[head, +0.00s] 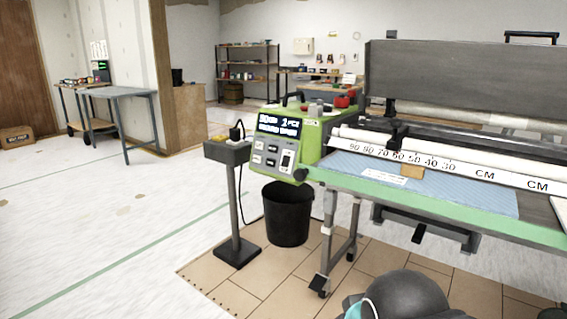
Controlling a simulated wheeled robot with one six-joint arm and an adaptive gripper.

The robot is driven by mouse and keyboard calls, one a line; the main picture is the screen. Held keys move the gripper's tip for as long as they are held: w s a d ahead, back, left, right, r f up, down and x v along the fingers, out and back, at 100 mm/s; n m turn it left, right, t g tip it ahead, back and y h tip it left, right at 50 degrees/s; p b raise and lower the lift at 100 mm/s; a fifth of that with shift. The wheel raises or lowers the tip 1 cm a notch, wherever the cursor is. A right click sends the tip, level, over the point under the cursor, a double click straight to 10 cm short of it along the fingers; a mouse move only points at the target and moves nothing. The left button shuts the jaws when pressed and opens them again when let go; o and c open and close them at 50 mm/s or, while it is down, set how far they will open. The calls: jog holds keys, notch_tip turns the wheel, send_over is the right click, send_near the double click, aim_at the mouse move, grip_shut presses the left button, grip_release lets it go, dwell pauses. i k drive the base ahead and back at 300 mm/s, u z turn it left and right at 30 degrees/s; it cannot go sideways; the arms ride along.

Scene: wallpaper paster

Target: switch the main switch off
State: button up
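The wallpaper paster's green control box (315,136) stands at the left end of the machine in the head view. Its grey panel faces me, with a lit display (279,125), several small buttons and a dark rocker switch (287,161) at the lower right of the panel. This rocker looks like the main switch; its label and position are too small to read. My gripper is not in view. A dark rounded part with a teal band at the bottom edge looks like a joint of my arm, well below and right of the panel, apart from the machine.
A stand (234,200) with a plugged-in black plug is left of the panel; its cable hangs down. A black bin (288,214) sits under the control box. The paster's table (430,188) extends right. Grey workbench (118,94) stands far left. Open floor lies at left.

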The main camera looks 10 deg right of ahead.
aim_at(286, 161)
jog(key=z, duration=0.05)
jog(key=k, duration=0.5)
jog(key=u, duration=0.65)
jog(key=i, duration=1.35)
jog(key=z, duration=0.4)
